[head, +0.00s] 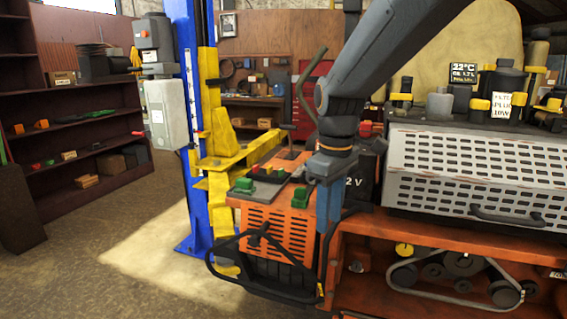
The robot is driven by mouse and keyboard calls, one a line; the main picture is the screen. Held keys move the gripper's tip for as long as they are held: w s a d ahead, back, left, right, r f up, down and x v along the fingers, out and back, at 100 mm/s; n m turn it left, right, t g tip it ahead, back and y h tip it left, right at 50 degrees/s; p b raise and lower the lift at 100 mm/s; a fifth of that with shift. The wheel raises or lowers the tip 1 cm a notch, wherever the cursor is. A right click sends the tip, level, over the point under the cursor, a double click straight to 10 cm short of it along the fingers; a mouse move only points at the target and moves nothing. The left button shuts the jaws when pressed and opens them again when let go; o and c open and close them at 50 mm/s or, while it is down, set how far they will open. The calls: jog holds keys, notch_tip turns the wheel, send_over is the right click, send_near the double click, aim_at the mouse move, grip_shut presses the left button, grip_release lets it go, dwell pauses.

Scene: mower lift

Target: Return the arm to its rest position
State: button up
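My arm reaches in from the upper right and bends down at a joint near the middle of the picture. My gripper (328,206) hangs at its lower end, pointing down in front of the orange machine (283,231). Its end looks blue and narrow, and the gap between the fingers cannot be made out. I see nothing clearly held in it. I cannot tell whether it touches the machine or stands apart from it.
A blue lift post (186,60) with a yellow arm (228,160) stands left of the machine. A black bar frame (262,262) juts from its front. A perforated grey cover (470,170) lies at right. Shelves (70,120) stand at far left. Open floor (110,250) lies at lower left.

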jog(key=s+d+f+m+t, duration=0.1)
jog(key=s+d+f+m, duration=0.8)
jog(key=s+f, duration=0.3)
jog(key=shift+s+d+f+m, duration=0.3)
jog(key=shift+f+m, duration=0.2)
jog(key=shift+f, duration=0.45)
jog(key=shift+a, duration=0.2)
